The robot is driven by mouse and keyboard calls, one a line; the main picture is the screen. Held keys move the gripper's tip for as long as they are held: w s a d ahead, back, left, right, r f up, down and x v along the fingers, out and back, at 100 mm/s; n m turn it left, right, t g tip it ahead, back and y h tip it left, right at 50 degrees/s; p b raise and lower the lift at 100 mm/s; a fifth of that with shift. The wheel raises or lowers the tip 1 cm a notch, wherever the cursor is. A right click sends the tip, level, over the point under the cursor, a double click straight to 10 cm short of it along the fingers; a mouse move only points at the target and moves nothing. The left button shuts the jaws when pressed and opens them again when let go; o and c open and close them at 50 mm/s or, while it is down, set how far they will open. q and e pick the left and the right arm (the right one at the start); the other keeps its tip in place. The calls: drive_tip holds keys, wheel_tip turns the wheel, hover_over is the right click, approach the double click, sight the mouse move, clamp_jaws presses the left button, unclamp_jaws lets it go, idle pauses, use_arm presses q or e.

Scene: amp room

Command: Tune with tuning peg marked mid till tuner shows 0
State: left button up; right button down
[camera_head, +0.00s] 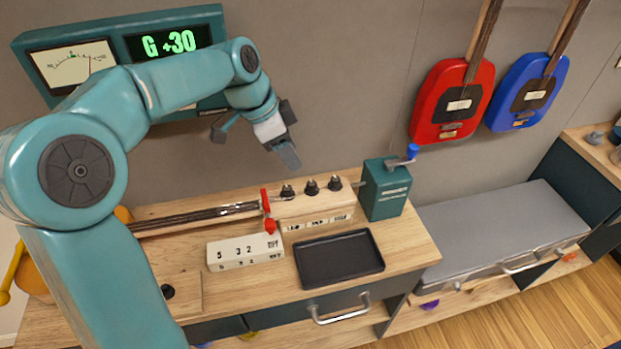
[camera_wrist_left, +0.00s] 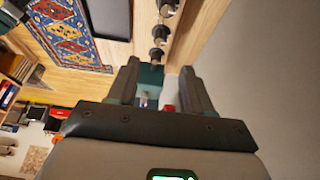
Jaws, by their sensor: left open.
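The tuner (camera_head: 212,75) on the wall reads "G +30" in green on its display (camera_head: 168,42). A needle dial (camera_head: 73,64) is at its left. Three dark tuning pegs stand in a row on the wooden headstock block: left (camera_head: 287,191), middle (camera_head: 311,187) and right (camera_head: 335,183). Each has a small label below, too small to read surely. My left gripper (camera_head: 284,134) is open and empty, above and behind the pegs, touching none. In the left wrist view its fingers (camera_wrist_left: 162,88) spread apart, with the pegs (camera_wrist_left: 160,33) beyond them. My right gripper is not in view.
A teal box with a blue-knobbed crank (camera_head: 386,189) stands right of the pegs. A black tray (camera_head: 339,259) and a white numbered block (camera_head: 245,252) lie in front. Red (camera_head: 452,100) and blue (camera_head: 528,94) guitars hang on the wall. A grey bench (camera_head: 500,232) is at right.

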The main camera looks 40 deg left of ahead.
sight(311, 184)
use_arm(q)
drive_tip(key=x, duration=0.9)
drive_tip(key=shift+d+f, duration=0.15)
drive_tip(key=shift+f, duration=0.2)
drive_tip(key=shift+w+f, duration=0.3)
drive_tip(key=shift+f, duration=0.1)
drive_tip(key=shift+s+r, duration=0.1)
drive_tip(key=shift+c, duration=1.2)
clamp_jaws()
